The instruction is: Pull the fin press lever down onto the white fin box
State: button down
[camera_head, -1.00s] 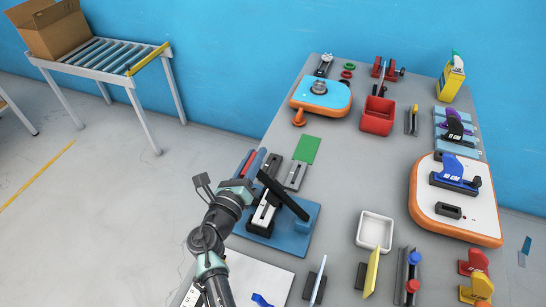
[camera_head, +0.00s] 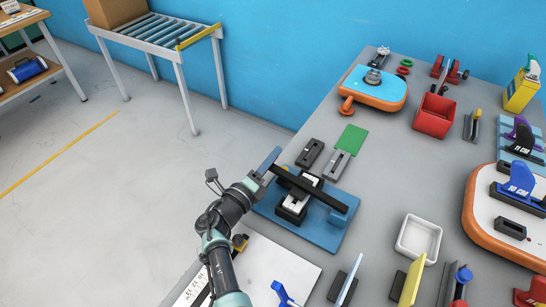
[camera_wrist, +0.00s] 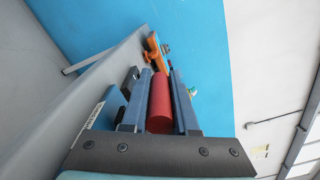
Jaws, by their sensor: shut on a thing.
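The fin press is a blue base plate (camera_head: 330,236) with a black lever (camera_head: 318,191) hinged at its right side. The white fin box (camera_head: 290,206) sits in a black holder on the plate, under the lever. The lever crosses above it, close over it; I cannot tell whether they touch. My gripper (camera_head: 268,165) is at the lever's far-left end. In the wrist view, my gripper (camera_wrist: 155,85) has its two blue fingers shut around a red cylindrical grip (camera_wrist: 160,103). In the head view the fingers hide this grip.
Dark and grey blocks (camera_head: 311,153) and a green pad (camera_head: 351,139) lie behind the press. A white tray (camera_head: 419,239) stands to its right, and a white sheet (camera_head: 275,267) lies in front. An orange-edged board (camera_head: 480,210) is further right.

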jog(key=shift+f, duration=0.15)
jog(key=c, duration=0.7)
grip_release()
jog(key=p+v, duration=0.3)
jog(key=v, duration=1)
